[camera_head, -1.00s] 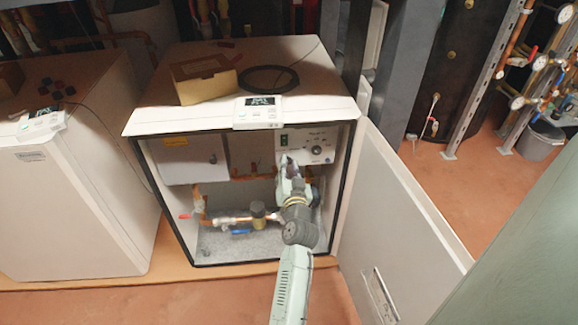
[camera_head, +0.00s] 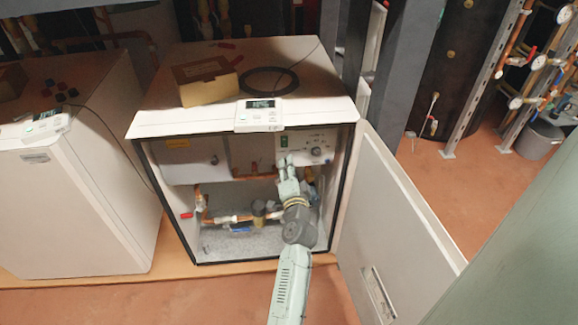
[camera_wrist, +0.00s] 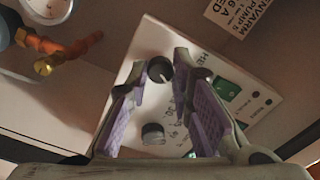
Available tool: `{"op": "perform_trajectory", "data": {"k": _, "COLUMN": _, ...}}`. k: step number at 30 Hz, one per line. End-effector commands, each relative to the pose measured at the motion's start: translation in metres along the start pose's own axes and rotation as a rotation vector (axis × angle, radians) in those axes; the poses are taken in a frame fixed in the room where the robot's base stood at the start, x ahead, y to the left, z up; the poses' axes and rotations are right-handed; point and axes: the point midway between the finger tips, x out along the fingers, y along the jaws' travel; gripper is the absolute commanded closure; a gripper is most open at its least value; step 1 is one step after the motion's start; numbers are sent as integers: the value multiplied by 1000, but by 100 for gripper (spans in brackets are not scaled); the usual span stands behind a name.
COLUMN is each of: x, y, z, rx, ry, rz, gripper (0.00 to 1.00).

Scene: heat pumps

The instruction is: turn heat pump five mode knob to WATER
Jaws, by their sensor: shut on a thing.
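The open-fronted heat pump (camera_head: 343,200) has a white control panel (camera_head: 300,143) at its upper right inside. My gripper (camera_head: 286,162) reaches up to this panel and covers part of it. In the wrist view, a dark round knob with a pale pointer mark (camera_wrist: 160,70) sits between the purple-padded fingertips of my gripper (camera_wrist: 161,72), which are shut on it. A second dark knob (camera_wrist: 153,133) is on the same panel, lower in the wrist view; one knob (camera_head: 316,151) shows beside my gripper in the head view. The mode lettering is too small to read.
The heat pump's door (camera_head: 395,225) stands open at the right. Pipes with valves (camera_head: 240,217) run below the panel. A cardboard box (camera_head: 206,80), a black cable coil (camera_head: 268,81) and a white display unit (camera_head: 259,115) are on top. A gauge (camera_wrist: 47,8) shows in the wrist view.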

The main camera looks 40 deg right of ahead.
Motion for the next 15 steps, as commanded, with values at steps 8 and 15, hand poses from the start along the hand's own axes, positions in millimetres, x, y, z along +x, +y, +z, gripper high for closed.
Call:
{"op": "perform_trajectory", "data": {"k": 8, "x": 1, "y": -2, "z": 0, "rx": 36, "ry": 0, "rz": -4, "gripper": 100}}
{"op": "perform_trajectory", "data": {"k": 15, "x": 1, "y": -2, "z": 0, "rx": 37, "ry": 0, "rz": -4, "gripper": 100}}
